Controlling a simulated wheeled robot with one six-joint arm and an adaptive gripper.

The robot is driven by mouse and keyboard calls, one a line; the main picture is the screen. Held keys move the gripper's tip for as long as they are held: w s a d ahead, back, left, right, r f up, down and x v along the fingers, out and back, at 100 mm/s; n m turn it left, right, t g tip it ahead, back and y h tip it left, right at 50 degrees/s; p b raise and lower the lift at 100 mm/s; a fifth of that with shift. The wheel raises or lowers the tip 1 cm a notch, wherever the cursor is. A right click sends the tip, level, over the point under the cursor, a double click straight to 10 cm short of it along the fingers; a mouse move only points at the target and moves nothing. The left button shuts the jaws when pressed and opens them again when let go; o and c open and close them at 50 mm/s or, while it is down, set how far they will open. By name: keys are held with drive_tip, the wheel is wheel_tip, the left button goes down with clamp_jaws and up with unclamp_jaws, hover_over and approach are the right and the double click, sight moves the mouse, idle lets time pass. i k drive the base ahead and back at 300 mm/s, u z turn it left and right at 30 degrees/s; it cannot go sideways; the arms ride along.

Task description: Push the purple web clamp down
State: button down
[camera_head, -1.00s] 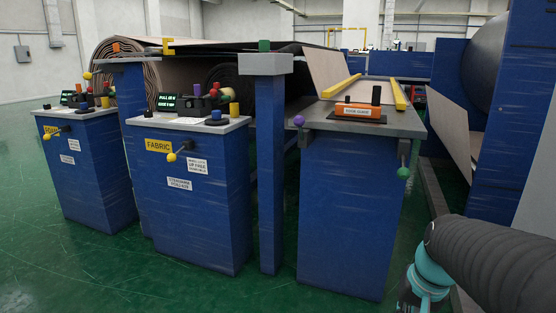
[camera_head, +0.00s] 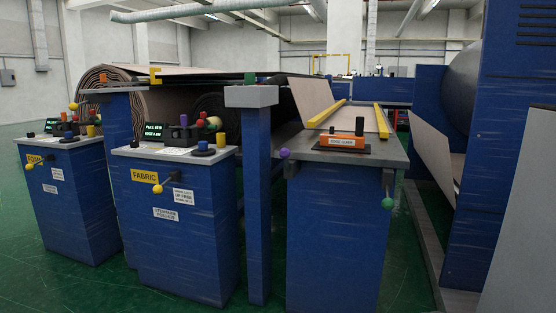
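A purple ball knob (camera_head: 284,153) sticks out at the left side of the right-hand blue cabinet (camera_head: 335,235), just below its grey top. It looks like the end of a short lever, whose link to the cabinet is too small to make out. A green ball knob (camera_head: 388,203) hangs lower on the right side of the same cabinet. My gripper is not in view, and nothing of mine touches the purple knob.
An orange labelled block (camera_head: 342,141) sits on the cabinet top. A blue post (camera_head: 257,200) stands close left of the purple knob. The fabric console (camera_head: 178,225) and another console (camera_head: 72,205) stand further left. Green floor (camera_head: 60,290) lies open at the front left.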

sight(284, 153)
drive_tip(key=k, duration=0.65)
drive_tip(key=z, duration=0.7)
drive_tip(key=i, duration=1.25)
drive_tip(key=u, duration=0.65)
